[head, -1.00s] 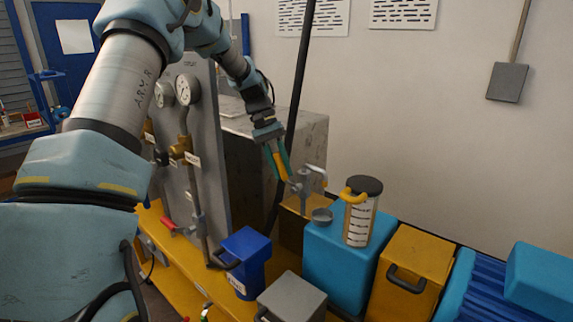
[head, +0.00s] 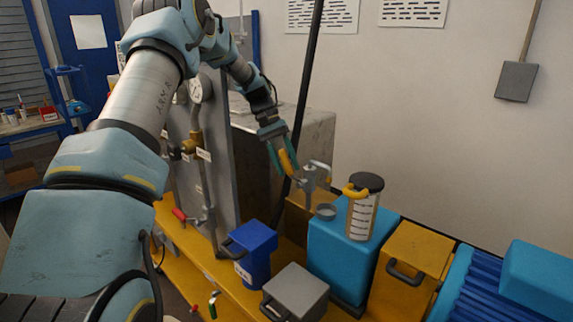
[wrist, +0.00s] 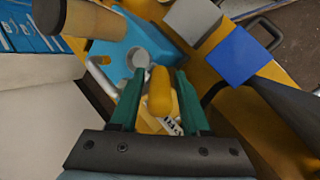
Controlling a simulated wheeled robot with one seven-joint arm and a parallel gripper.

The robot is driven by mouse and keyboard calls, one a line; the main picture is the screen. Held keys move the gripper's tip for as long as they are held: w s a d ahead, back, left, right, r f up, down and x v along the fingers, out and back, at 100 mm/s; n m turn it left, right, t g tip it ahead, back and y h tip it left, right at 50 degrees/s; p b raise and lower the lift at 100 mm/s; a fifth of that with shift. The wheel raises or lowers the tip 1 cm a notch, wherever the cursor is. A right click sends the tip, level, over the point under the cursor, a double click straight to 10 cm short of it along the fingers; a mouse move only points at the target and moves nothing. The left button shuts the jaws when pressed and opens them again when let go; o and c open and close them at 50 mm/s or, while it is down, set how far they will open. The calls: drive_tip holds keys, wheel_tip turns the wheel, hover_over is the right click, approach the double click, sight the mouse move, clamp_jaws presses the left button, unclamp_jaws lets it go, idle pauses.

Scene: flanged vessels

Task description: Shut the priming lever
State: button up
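A grey metal fitting (head: 315,180) with a pale arm stands behind the blue tank, in the middle of the head view. A yellow rounded grip (head: 287,162), apparently the priming lever's handle, shows at its left. In the wrist view the yellow grip (wrist: 160,92) points up between the two green fingers. My gripper (head: 282,160) is open around it, and the wrist view of my gripper (wrist: 159,95) shows a gap on each side. The join between grip and fitting is hidden.
A blue tank (head: 332,255) carries a clear cylinder (head: 363,215) with a dark cap and yellow handle. A blue box (head: 255,250), a grey box (head: 297,290) and a yellow box (head: 415,260) stand close by. A dark pole (head: 304,90) rises behind my gripper. A gauge panel (head: 215,150) stands left.

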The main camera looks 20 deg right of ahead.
drive_tip(key=shift+o, duration=0.7)
wheel_tip(320, 180, up, 10)
drive_tip(key=b, duration=0.4)
drive_tip(key=shift+s+d+f, duration=0.2)
drive_tip(key=shift+s, duration=0.1)
drive_tip(key=shift+c, duration=1.3)
drive_tip(key=s+d+t+y+b, duration=0.1)
drive_tip(key=s, duration=0.1)
drive_tip(key=s+d+m+t+y+b, duration=0.1)
drive_tip(key=s+t+b, duration=0.1)
drive_tip(key=s+d+f+t+y+b, duration=0.1)
drive_tip(key=s+b, duration=0.1)
drive_tip(key=shift+s+d+m+t+y, duration=0.1)
drive_tip(key=shift+d+m+t+y, duration=0.2)
drive_tip(key=shift+d, duration=0.1)
clamp_jaws()
drive_tip(key=s+r+m+t+b, duration=0.2)
drive_tip(key=s+r+t+b, duration=0.3)
drive_tip(key=t, duration=0.1)
drive_tip(key=p, duration=0.2)
approach(288, 161)
drive_tip(key=s+d+f, duration=0.2)
drive_tip(key=d+f, duration=0.2)
drive_tip(key=shift+t, duration=0.4)
drive_tip(key=shift+w+a+f+p, duration=0.35)
drive_tip(key=shift+w+a, duration=0.3)
drive_tip(key=shift+w, duration=0.15)
drive_tip(key=shift+w+a+f+p, duration=0.3)
drive_tip(key=shift+w+a, duration=0.35)
drive_tip(key=shift+w, duration=0.1)
